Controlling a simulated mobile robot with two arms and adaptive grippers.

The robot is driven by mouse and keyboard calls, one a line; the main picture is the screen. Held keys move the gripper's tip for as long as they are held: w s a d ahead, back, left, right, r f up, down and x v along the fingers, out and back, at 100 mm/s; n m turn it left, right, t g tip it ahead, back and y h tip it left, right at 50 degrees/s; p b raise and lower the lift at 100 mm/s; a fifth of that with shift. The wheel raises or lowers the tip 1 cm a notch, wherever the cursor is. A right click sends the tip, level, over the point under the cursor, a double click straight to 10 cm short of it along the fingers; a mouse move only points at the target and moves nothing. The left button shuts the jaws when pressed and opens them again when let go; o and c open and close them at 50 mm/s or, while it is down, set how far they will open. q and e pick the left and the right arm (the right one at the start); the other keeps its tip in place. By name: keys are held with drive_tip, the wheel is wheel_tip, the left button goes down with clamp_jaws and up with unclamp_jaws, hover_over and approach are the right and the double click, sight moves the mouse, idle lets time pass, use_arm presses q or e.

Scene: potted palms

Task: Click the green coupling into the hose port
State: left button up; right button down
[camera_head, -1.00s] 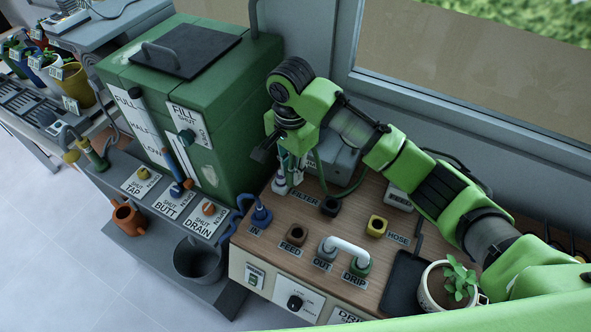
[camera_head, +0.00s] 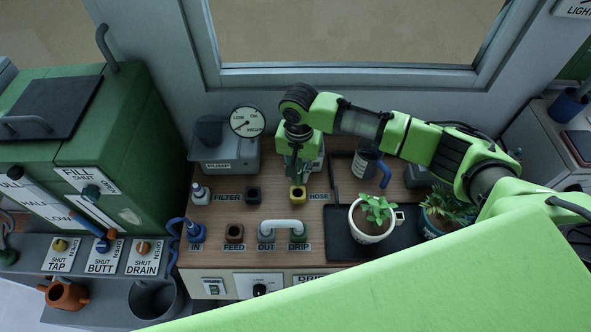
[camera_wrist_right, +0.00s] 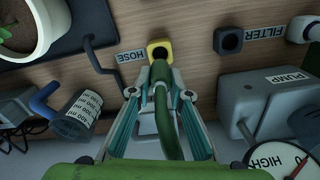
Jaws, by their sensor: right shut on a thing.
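The hose port is a yellow square socket (camera_head: 298,193) beside the HOSE label, at the middle of the wooden bench in the head view. It also shows at the top of the right wrist view (camera_wrist_right: 160,48). My right gripper (camera_head: 298,168) is just above and behind it, fingers pointing down. In the right wrist view its fingers are closed around the green coupling with its green hose (camera_wrist_right: 168,115). The coupling's end is at the yellow port's opening. Whether it is seated inside, I cannot tell. My left gripper is not in view.
A white pot (camera_head: 371,219) with a plant stands on a black tray to the right. A grey pipe (camera_head: 282,226) joins OUT and DRIP.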

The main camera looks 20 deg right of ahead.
sight(298, 185)
drive_tip(key=shift+r, duration=0.1)
drive_tip(key=shift+r+p, duration=0.1)
drive_tip(key=shift+p, duration=0.6)
drive_tip(key=shift+f+b, duration=0.95)
drive_tip(key=shift+f, duration=2.35)
drive_tip(key=shift+f, duration=0.45)
drive_tip(key=c, duration=1.8)
unclamp_jaws()
